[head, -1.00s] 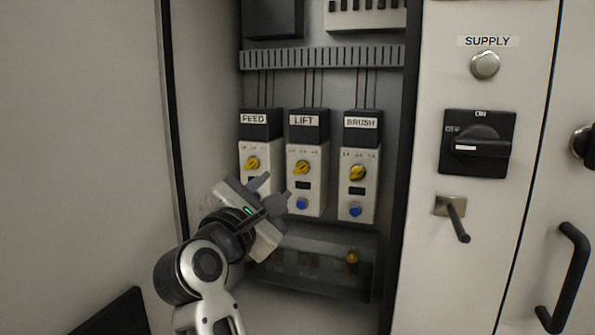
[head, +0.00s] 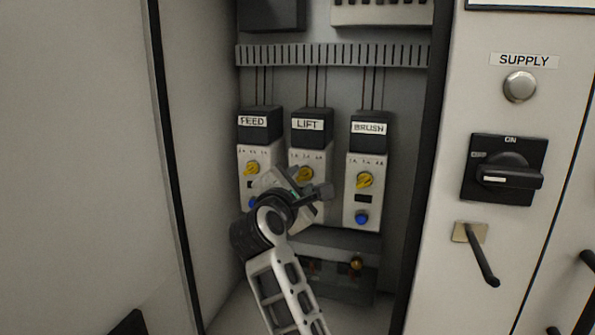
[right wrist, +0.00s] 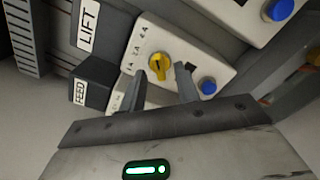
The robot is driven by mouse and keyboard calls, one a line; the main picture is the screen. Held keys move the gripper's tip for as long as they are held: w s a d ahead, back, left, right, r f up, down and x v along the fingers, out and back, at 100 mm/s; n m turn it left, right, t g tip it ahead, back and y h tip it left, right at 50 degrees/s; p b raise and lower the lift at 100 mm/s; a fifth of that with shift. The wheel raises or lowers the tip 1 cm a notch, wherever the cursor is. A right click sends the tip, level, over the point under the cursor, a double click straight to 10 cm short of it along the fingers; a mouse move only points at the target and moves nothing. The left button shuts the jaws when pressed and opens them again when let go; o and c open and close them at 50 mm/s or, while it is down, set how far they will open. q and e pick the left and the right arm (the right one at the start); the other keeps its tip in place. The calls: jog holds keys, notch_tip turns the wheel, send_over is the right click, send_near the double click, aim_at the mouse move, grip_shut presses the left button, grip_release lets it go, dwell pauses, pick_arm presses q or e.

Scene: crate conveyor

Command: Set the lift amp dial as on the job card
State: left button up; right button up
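The LIFT unit (head: 311,130) is the middle one of three in the open cabinet. Its yellow dial (head: 305,174) is partly behind my right gripper in the head view. In the right wrist view the LIFT dial (right wrist: 159,65) shows clearly, with small scale marks beside it and a blue button (right wrist: 207,86) below it on the unit. My right gripper (right wrist: 162,77) is open, its fingertips on either side of the dial in that view; I cannot tell whether they touch it. The dial's exact setting is too small to read. My left gripper is not in view. No job card is readable.
The FEED unit (head: 252,127) stands left and the BRUSH unit (head: 368,138) right, close beside LIFT. A clear-fronted box (head: 340,272) lies below. On the right panel are a black SUPPLY switch (head: 505,170) and a protruding handle (head: 482,255).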

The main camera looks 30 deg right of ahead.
jog(key=shift+w+d, duration=0.25)
jog(key=shift+d, duration=0.15)
grip_shut()
